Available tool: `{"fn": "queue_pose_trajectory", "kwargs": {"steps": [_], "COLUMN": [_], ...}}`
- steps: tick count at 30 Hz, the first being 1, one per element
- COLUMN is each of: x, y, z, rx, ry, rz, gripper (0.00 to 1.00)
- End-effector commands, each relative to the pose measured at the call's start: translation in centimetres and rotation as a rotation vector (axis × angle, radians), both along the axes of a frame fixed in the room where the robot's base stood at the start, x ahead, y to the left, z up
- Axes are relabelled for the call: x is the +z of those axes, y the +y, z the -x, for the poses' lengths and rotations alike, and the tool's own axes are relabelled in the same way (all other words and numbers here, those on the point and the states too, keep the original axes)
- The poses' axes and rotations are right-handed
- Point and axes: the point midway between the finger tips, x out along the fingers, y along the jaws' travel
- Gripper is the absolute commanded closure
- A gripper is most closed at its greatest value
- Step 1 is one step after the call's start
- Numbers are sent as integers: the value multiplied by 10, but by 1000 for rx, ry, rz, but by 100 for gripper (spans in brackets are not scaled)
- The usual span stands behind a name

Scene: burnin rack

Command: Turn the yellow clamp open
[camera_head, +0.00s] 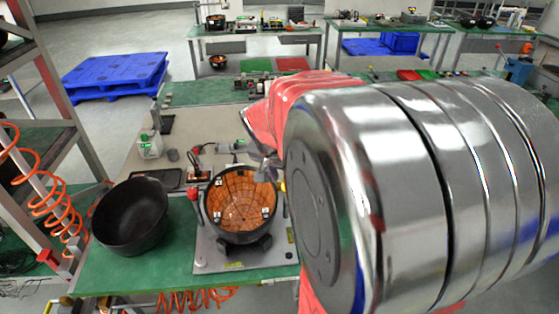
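A bowl-shaped fixture (240,198) with an orange-brown, panelled inside and a dark rim stands on a grey plate (215,250) at the front of the bench. My large shiny metal arm covers the right half of the view. Grey parts that look like my gripper (264,163) show just above the fixture's upper right rim. Whether they touch it, and whether the fingers are open or shut, I cannot tell.
A black bowl (131,216) stands left of the fixture on the green-edged bench. Orange coiled hoses (45,190) hang by a rack at left. A blue pallet (115,75) lies behind.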

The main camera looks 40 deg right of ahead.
Motion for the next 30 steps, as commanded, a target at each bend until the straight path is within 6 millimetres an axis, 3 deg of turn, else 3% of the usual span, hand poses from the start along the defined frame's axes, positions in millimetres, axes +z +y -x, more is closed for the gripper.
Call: {"fn": "queue_pose_trajectory", "kwargs": {"steps": [18,24,30], "x": [95,110,111], "y": [36,42,43], "z": [16,19,19], "rx": [2,1,0], "ry": [-2,0,1], "rz": [1,0,0], "gripper": [58,58,58]}}
